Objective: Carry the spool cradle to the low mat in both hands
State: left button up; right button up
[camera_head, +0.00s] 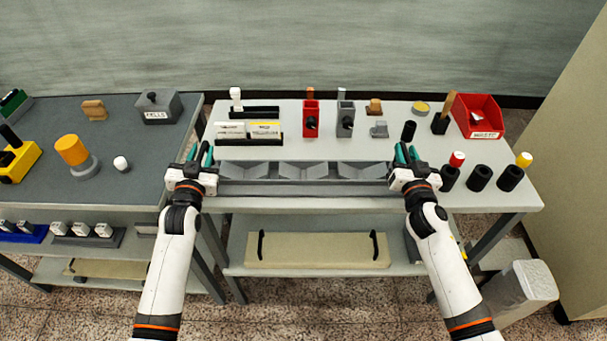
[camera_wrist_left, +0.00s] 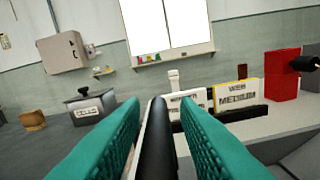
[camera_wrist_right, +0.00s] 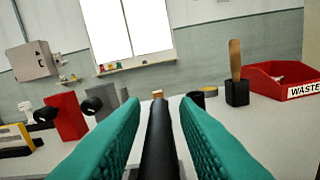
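The spool cradle (camera_head: 303,188) is a long grey tray with V-shaped notches. It lies along the front edge of the white table, level, with no spools in it. My left gripper (camera_head: 201,154) is at its left end, and my right gripper (camera_head: 406,154) is at its right end. Each has a black handle bar between its teal fingers; the bars show in the left wrist view (camera_wrist_left: 160,140) and the right wrist view (camera_wrist_right: 160,140). The fingers look closed on them. A beige mat-like slab (camera_head: 318,252) with two black bars lies on the lower shelf.
Behind the cradle are card holders (camera_head: 248,139), a red block (camera_head: 311,120) and a grey block (camera_head: 345,122). Black cylinders (camera_head: 480,178) stand close to my right gripper. A red waste bin (camera_head: 480,112) is at the back right. A dark side table (camera_head: 130,180) adjoins on the left.

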pick_arm(q)
grip_shut()
pick_arm(e)
grip_shut()
dwell(0.9)
